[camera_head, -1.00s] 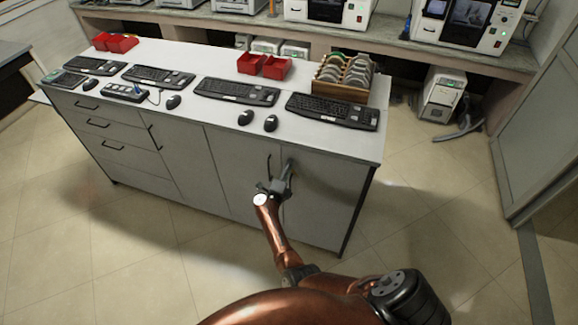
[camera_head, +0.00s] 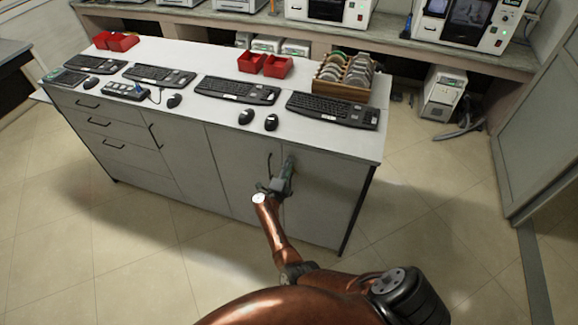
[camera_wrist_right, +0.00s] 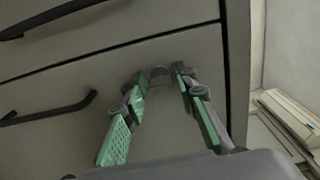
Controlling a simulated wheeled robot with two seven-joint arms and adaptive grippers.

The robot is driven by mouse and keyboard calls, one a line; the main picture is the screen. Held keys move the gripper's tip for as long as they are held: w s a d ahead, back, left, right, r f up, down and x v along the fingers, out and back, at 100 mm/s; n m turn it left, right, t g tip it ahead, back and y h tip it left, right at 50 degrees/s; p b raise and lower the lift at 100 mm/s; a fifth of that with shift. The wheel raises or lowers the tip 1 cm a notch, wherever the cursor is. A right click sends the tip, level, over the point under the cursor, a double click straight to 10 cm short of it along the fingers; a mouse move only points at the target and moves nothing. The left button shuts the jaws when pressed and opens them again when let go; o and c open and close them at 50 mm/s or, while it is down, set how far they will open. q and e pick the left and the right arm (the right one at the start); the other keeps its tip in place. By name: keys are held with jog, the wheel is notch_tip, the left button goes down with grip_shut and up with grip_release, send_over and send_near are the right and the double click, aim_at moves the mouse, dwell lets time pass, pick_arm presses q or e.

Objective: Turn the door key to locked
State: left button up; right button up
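The grey cabinet door (camera_head: 325,185) stands upright and closed at the right end of the counter. In the right wrist view, a small grey rounded key (camera_wrist_right: 160,74) sticks out of the door front (camera_wrist_right: 75,90). My right gripper (camera_head: 281,181) is at the door, beside a dark bar handle, and hides the key in the head view. In the right wrist view, its green-padded fingers (camera_wrist_right: 160,95) are apart. The key sits between their tips, with a gap visible on both sides. Whether the key is turned cannot be told. My left gripper is not in view.
The dark bar handle (camera_head: 269,166) is just left of my right gripper, and shows in the wrist view (camera_wrist_right: 50,108). Keyboards, mice, red bins (camera_head: 276,67) and a wooden rack (camera_head: 340,92) stand on the countertop (camera_head: 180,58). The floor right of the cabinet is mostly clear.

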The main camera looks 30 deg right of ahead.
jog(key=shift+o, duration=0.9)
jog(key=shift+s+d+f, duration=0.1)
jog(key=s+a+m+b, duration=0.55)
jog(key=m+b, duration=0.25)
jog(key=m, duration=1)
jog(key=s+a+f+n+t+y+b, duration=0.1)
jog(key=s+a+f+n+y, duration=0.1)
jog(key=f+n, duration=0.6)
jog(key=s+a+f+n+t+y+b, duration=0.1)
jog(key=s+f+n+y, duration=0.3)
jog(key=f+n, duration=0.4)
jog(key=s+a+f+n+t+y+b, duration=0.1)
jog(key=s+a+f+n+y, duration=0.2)
jog(key=f+n, duration=0.6)
notch_tip(320, 180, down, 6)
jog(key=shift+a+f+y+b, duration=0.15)
jog(key=shift+a+y+b, duration=0.25)
jog(key=shift+a, duration=0.2)
